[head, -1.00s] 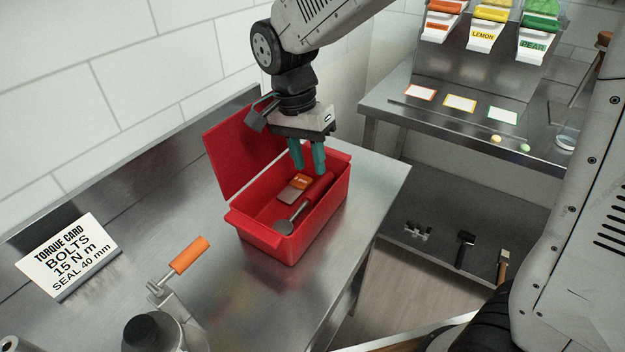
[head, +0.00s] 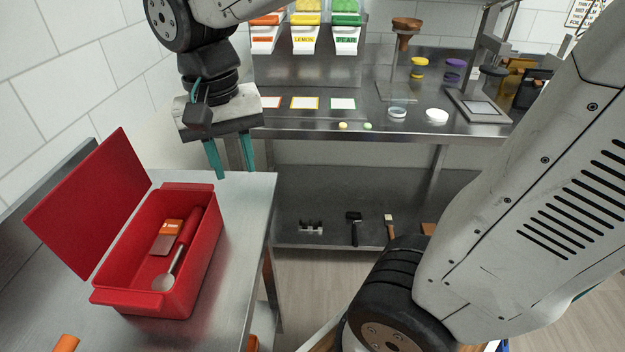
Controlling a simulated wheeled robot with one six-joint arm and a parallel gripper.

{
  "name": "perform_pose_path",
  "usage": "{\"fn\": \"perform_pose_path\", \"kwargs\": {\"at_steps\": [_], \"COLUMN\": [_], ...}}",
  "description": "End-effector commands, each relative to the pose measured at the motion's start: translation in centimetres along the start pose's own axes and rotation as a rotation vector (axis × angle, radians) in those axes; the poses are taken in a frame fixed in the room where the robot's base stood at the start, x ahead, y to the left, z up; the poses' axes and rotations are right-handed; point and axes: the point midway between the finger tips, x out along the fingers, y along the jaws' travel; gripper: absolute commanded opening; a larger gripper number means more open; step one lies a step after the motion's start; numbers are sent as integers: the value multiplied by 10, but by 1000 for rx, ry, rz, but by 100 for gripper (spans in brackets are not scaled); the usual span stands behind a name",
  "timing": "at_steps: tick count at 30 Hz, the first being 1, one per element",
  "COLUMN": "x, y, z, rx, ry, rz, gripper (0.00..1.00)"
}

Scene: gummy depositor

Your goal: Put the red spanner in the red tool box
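The red tool box (head: 205,262) stands on the steel bench at the left with its lid open. Inside it lies a red-handled tool with a rounded grey head, which looks like the red spanner (head: 186,240). It leans lengthwise along the right side of the box, handle toward the back. An orange and grey scraper-like item (head: 168,236) lies beside it in the box. My gripper (head: 231,165) is open and empty, its teal fingers apart, above and behind the box and touching nothing.
A steel station (head: 400,122) at the back carries coloured cards, two small sweets and white dishes. Its lower shelf (head: 325,188) holds a grey metal piece, a black roller-like tool and a brush. An orange handle (head: 66,343) shows at bottom left.

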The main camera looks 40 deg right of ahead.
Motion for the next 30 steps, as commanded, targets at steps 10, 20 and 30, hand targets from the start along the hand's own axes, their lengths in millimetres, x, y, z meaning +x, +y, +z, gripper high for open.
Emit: {"fn": "perform_pose_path", "kwargs": {"at_steps": [10, 20, 30], "x": [9, 18, 18], "y": [89, 105, 104], "z": [62, 80, 80], "rx": [-312, -414, -413], "ry": [105, 138, 137], "rz": [-67, -70, -70], "gripper": [33, 33, 33]}}
